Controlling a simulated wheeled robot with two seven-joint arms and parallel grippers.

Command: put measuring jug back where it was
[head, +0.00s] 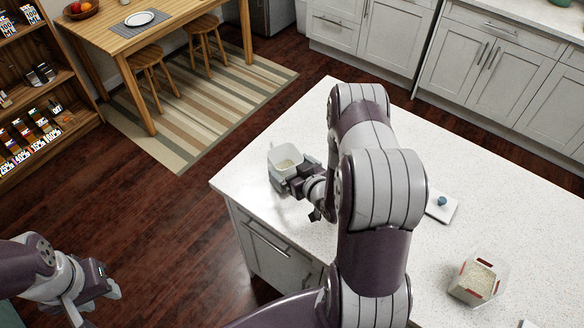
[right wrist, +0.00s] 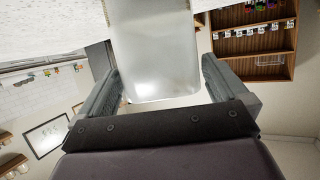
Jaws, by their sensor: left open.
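The measuring jug (head: 284,158) is a pale, squarish, open-topped vessel near the left corner of the white counter in the head view. It also shows in the right wrist view (right wrist: 160,62), between my fingers. My right gripper (head: 292,180) is shut on the jug, with one finger at each side. I cannot tell whether the jug's base touches the counter. My left gripper (head: 96,298) is open and empty, low at the left, over the floor and away from the counter.
A shelf (head: 40,90) with small goods and a wooden table (head: 120,40) are at upper left.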

